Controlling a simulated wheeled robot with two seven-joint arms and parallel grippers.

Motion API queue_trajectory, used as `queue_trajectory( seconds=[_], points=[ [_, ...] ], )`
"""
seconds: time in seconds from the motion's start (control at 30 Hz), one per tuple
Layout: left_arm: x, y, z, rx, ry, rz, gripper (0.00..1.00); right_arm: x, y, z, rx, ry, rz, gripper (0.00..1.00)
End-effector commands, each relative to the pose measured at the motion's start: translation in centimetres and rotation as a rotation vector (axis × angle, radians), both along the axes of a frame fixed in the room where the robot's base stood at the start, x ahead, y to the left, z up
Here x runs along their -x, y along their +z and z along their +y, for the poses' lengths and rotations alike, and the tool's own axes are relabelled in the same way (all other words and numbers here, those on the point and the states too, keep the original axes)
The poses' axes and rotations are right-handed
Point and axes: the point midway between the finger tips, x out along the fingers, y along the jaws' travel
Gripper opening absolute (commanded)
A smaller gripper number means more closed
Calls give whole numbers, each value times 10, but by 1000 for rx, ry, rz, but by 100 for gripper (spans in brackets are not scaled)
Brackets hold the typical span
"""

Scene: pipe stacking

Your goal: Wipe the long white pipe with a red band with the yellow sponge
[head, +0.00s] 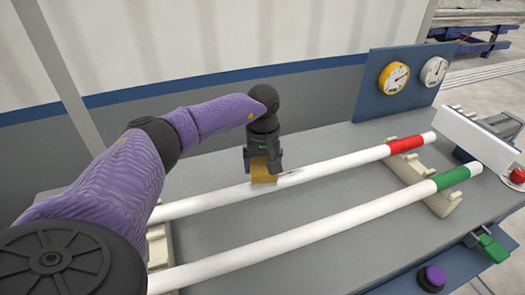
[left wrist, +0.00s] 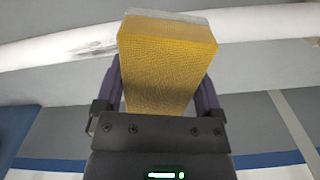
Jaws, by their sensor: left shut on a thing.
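The long white pipe with a red band (head: 225,199) lies across the bench on cream supports, its red band near the right end. My left gripper (head: 263,170) is shut on the yellow sponge (head: 264,177), which is at the pipe's middle, at or against its surface. In the left wrist view the sponge (left wrist: 165,62) sits between the two fingers, its far end overlapping the white pipe (left wrist: 50,50). A dark smudge shows on the pipe just right of the sponge in the head view, and left of it in the wrist view. My right gripper is not in view.
A white pipe with a green band (head: 330,232) lies nearer, parallel to the first. Cream supports (head: 432,190) hold the pipes at the right. A blue panel with gauges (head: 395,77) stands at the back right. A white block-like fixture (head: 470,135) is at the bench's right.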

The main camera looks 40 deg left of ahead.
Motion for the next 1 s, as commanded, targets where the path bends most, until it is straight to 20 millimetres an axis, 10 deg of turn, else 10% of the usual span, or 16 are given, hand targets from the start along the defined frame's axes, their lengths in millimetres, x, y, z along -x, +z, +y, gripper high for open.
queue_trajectory(
  seconds=[1.0],
  points=[
    [-1, 56, 0, 1, 0, -6, 32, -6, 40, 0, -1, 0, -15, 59]
  ],
)
